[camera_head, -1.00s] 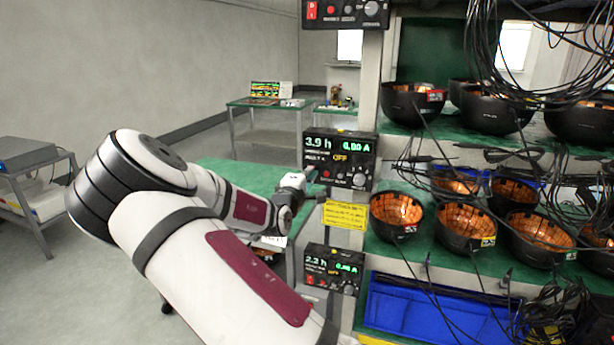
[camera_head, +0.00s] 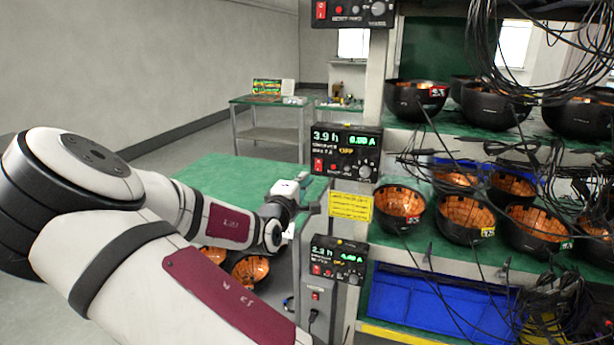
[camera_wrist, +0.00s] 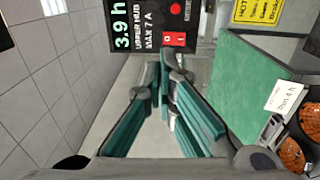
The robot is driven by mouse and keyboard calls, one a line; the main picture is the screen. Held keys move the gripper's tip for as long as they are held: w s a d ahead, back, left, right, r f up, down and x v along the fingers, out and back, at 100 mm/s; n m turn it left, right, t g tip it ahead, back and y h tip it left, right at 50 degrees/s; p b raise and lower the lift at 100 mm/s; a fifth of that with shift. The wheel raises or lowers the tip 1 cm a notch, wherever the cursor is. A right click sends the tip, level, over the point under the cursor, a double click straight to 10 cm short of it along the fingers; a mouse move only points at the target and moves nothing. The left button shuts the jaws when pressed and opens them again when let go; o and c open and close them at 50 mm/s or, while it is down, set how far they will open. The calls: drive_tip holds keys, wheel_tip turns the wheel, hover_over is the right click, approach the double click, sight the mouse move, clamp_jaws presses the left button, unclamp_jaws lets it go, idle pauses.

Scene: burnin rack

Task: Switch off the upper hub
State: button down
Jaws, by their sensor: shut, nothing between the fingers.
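The upper hub (camera_head: 346,152) is a black box on the rack's post, with a green "3.9 h" readout, a green current readout and a yellow "OFF". Its red rocker switch (camera_head: 319,165) is at its lower left. The wrist view shows the "UPPER HUB MAX 7 A" label (camera_wrist: 146,30) sideways and the red-and-white rocker (camera_wrist: 173,39) just beyond my fingertips. My gripper (camera_wrist: 168,62) is shut and empty, with teal pads. In the head view my gripper (camera_head: 304,181) is left of and slightly below the hub, apparently apart from it.
A similar lower hub (camera_head: 338,263) and another box (camera_head: 354,12) sit below and above on the post. A yellow notice (camera_head: 350,206) hangs between hubs. Shelves to the right hold black bowls (camera_head: 400,208) and loose cables. A green-topped table (camera_head: 235,172) is behind my arm.

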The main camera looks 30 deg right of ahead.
drive_tip(key=shift+v, duration=0.9)
drive_tip(key=s+a+f+m+g+y, duration=0.3)
drive_tip(key=s+a+f+m+y, duration=0.25)
drive_tip(key=a+f+y, duration=0.35)
drive_tip(key=s+a+r+m+g+y, duration=0.1)
drive_tip(key=s+a+r+g+y, duration=0.1)
drive_tip(key=s+a+r+y, duration=0.85)
drive_tip(key=s+r+h, duration=0.2)
drive_tip(key=s+r, duration=0.1)
drive_tip(key=s, duration=0.5)
drive_tip(key=s+r+m+h, duration=0.1)
drive_tip(key=s+r+h, duration=0.1)
drive_tip(key=s, duration=0.7)
drive_tip(key=shift+r+g+h, duration=0.35)
drive_tip(key=shift+g+h, duration=0.05)
drive_tip(key=shift+h, duration=0.05)
